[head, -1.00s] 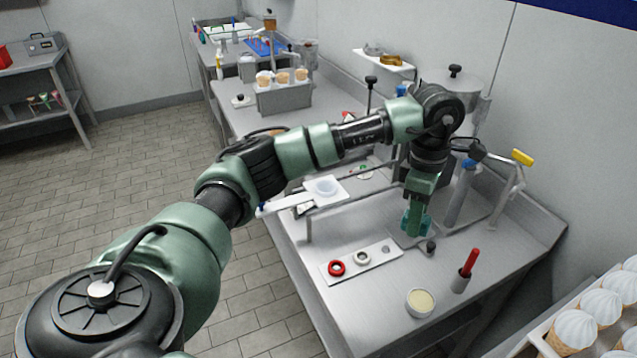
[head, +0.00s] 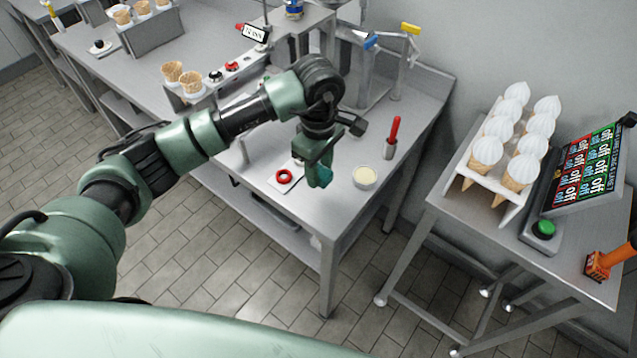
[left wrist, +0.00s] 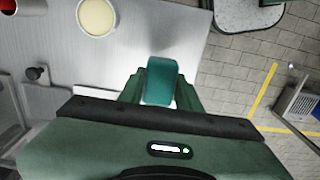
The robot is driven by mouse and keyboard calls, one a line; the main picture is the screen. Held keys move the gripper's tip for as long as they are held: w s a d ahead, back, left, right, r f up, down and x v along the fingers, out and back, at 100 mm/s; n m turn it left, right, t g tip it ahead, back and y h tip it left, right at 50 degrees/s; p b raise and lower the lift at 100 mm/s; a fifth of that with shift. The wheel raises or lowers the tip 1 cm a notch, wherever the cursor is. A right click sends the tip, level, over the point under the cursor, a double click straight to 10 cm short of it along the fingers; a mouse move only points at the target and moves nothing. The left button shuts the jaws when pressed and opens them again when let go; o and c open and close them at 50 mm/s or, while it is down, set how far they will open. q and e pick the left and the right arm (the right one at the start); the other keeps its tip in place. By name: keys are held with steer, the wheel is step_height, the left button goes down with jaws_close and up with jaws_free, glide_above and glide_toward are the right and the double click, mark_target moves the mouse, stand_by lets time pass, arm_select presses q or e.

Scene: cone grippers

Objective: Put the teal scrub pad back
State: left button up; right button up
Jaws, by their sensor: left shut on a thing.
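The teal scrub pad (left wrist: 160,82) is pinched between the fingers of my left gripper (left wrist: 160,95) in the left wrist view. In the head view the pad (head: 326,175) is a small teal patch at the fingertips of my left gripper (head: 318,180), mostly hidden by the fingers. The gripper points down near the table's front edge, left of a round cup of cream-coloured stuff (head: 365,177). In the left wrist view, metal table top and the table's edge lie beneath the pad. I cannot tell its exact height. My right gripper is not in view.
A red-handled tool stands in a metal holder (head: 390,150) behind the cup. A side table at right carries a rack of white-topped cones (head: 513,135) and a green button (head: 543,229).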

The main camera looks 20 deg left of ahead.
mark_target(320, 197)
arm_select(q)
steer(key=shift+f, duration=0.75)
steer(key=shift+d+f, duration=0.1)
steer(key=shift+f, duration=0.5)
step_height(320, 197, down, 4)
steer(key=shift+p, duration=0.7)
steer(key=shift+f, duration=0.25)
steer(key=o, duration=1.2)
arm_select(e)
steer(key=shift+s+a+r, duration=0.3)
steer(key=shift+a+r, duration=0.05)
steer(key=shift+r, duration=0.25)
